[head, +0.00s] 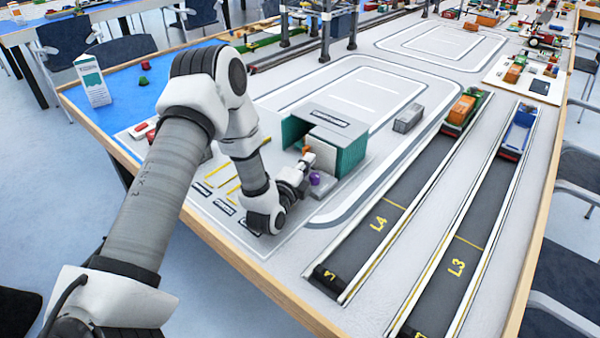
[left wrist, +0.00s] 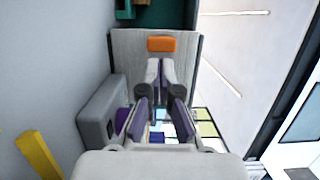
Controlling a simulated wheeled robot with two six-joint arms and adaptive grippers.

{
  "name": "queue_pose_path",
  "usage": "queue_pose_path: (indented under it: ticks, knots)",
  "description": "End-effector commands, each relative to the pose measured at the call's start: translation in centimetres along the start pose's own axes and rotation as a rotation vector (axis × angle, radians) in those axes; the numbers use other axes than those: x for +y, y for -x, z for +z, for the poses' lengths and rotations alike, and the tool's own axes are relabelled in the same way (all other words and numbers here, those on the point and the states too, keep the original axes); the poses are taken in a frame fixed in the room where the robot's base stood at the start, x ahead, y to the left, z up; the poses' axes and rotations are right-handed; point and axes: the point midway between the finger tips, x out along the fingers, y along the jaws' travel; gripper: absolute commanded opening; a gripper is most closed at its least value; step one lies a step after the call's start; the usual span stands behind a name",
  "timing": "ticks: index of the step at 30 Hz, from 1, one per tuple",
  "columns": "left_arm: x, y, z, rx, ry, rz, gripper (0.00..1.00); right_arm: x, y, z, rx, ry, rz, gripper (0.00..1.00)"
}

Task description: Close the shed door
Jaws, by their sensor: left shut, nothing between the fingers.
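The shed has a grey roof (head: 329,127) and teal ribbed walls (head: 351,157) and stands mid-table. Its front faces my left arm and is partly hidden behind my gripper. My left gripper (head: 307,157) is shut and empty at that front. In the left wrist view, the closed fingertips (left wrist: 160,66) point at a grey panel (left wrist: 128,50), seemingly the door, with an orange handle block (left wrist: 162,44). The tips lie just below the block in the picture; I cannot tell whether they touch it. How far the door stands open is unclear. My right gripper is out of view.
A purple object (head: 316,179) sits close beside the gripper. A grey container (head: 408,118) stands right of the shed. Lanes L4 (head: 378,223) and L3 (head: 456,266) hold toy trucks at their far ends. Yellow-striped bays (head: 222,178) lie left of the gripper.

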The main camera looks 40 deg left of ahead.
Motion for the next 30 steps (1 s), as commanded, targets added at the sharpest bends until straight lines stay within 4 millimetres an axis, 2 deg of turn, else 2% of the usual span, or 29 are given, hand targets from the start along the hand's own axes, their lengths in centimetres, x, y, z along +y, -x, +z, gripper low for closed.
queue_pose_path:
  ticks: [4, 15, 17, 25, 30]
  knots:
    - [0.0, -1.0, -0.1, 0.001, 0.000, 0.000, 0.00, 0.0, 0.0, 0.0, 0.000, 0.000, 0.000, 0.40]
    - [-0.1, -1.1, 0.4, -0.001, 0.002, 0.002, 0.00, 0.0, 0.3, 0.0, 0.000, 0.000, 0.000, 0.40]
    - [-0.3, -1.4, 1.1, -0.003, 0.004, 0.000, 0.00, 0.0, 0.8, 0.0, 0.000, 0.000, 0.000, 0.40]
    - [-0.5, -2.9, 7.3, -0.004, 0.004, 0.000, 0.00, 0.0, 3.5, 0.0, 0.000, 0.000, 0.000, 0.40]
    - [-0.1, -3.4, 9.4, -0.002, 0.000, 0.001, 0.00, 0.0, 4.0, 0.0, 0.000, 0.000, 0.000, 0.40]
